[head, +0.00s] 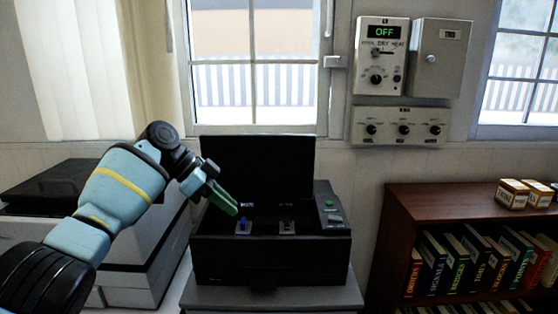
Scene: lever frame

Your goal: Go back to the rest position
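My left arm comes in from the left, and my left gripper (226,203) hangs over the left side of a black machine (270,252). A green finger points down and to the right. I see the gripper from the side and cannot tell whether its fingers are apart; nothing shows between them. The machine has a raised dark lid or panel (258,168) at its back. A small blue piece (243,225) and a small grey piece (287,227) sit in it, near the green finger and apart from it. My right gripper is out of view.
The machine stands on a grey stand (330,297). A white cabinet (130,262) is behind my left arm. A brown bookshelf (400,215) with books and small boxes (512,193) is at the right. Control boxes (380,60) hang on the wall, one reading OFF.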

